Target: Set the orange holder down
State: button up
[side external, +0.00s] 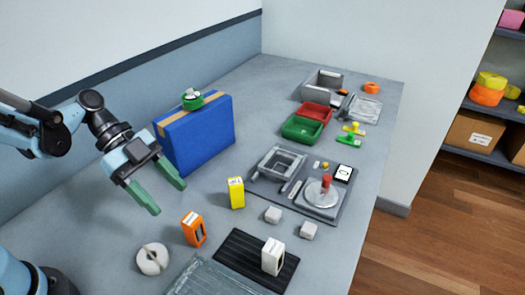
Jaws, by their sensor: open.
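The orange holder (194,229) stands upright on the grey table near the front, between the white round disc and the yellow holder. My gripper (164,197) has two green fingers spread apart with nothing between them. It hangs above the table, up and to the left of the orange holder in the picture, apart from it.
A blue box (200,135) with a green tape roll on top stands behind my gripper. A yellow holder (236,193), a white holder (272,257) on a black ribbed mat (232,246), and a white disc (152,259) stand nearby. Red and green trays (302,129) lie farther back.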

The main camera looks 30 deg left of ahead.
jog(key=a+r+n+t+y, duration=0.2)
jog(key=a+n+t+y, duration=0.1)
jog(key=n, duration=0.6)
jog(key=w+a+r+n+t+y, duration=0.1)
jog(key=a+r+n+t+y, duration=0.2)
jog(key=n, duration=0.6)
jog(key=shift+w+a+t+y, duration=0.25)
jog(key=shift+a+t+y, duration=0.35)
jog(key=shift+a+y, duration=0.65)
jog(key=shift+d+r+y, duration=0.1)
jog(key=shift+d+y, duration=0.15)
jog(key=shift+d, duration=0.05)
